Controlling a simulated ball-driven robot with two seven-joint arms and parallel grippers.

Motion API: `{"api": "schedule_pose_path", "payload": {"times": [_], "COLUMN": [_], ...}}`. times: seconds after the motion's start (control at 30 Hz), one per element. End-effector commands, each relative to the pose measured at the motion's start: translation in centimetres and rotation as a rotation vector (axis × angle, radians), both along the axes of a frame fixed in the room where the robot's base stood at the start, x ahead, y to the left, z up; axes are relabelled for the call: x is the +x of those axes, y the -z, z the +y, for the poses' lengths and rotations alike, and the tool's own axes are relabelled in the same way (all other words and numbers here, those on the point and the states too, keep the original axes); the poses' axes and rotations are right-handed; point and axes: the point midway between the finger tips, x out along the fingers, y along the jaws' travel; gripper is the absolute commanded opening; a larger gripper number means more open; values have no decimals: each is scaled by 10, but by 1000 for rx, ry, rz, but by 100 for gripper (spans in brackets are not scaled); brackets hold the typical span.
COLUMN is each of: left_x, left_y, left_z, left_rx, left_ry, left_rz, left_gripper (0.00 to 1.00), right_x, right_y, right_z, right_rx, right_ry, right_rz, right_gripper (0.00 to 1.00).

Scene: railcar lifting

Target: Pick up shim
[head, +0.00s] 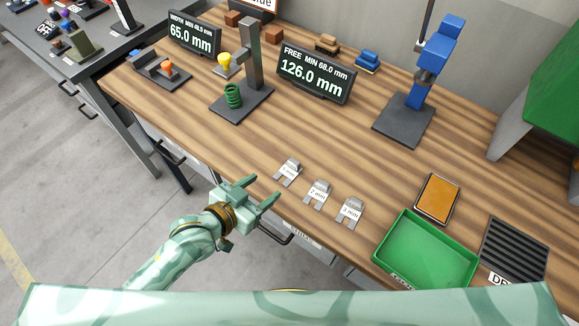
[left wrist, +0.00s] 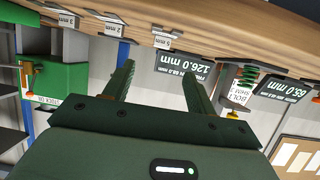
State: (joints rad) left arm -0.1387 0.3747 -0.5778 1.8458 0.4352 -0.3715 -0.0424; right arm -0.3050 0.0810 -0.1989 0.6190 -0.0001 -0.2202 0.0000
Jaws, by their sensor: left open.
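Each has a white label and a forked end. My left gripper (head: 262,190) is open and empty, just off the front edge, to the left of and below the 1 mm shim. In the left wrist view, which is upside down, the open gripper (left wrist: 157,68) points towards the table edge, with the shims along the top. My right gripper is not in view.
A wooden table (head: 225,150) carries a green tray (head: 425,250), an orange pad (head: 437,198) and a dark ridged mat (head: 513,250) at the right. Behind stand a 126.0 mm display (head: 315,74), a spring stand (head: 240,95) and a blue device (head: 430,70). Drawer handles stick out below the edge.

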Motion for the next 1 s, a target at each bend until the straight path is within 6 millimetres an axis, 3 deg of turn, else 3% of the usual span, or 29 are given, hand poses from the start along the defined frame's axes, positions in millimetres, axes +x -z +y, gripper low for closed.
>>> {"api": "schedule_pose_path", "payload": {"times": [0.1,0.3,0.5,0.8,1.0], "left_x": [24,53,65,99,102], "left_y": [15,31,35,50,50], "left_z": [-18,-41,-50,-74,-76], "left_rx": [-2,-1,0,0,1], "left_ry": [-2,-3,-2,-4,-3], "left_rz": [0,2,0,1,1], "left_gripper": [56,56,56,56,56], "right_x": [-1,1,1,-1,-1], "right_y": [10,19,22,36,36], "right_z": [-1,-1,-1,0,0], "right_rx": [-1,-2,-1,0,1], "right_ry": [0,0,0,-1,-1], "right_rz": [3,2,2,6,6], "right_gripper": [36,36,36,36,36]}}
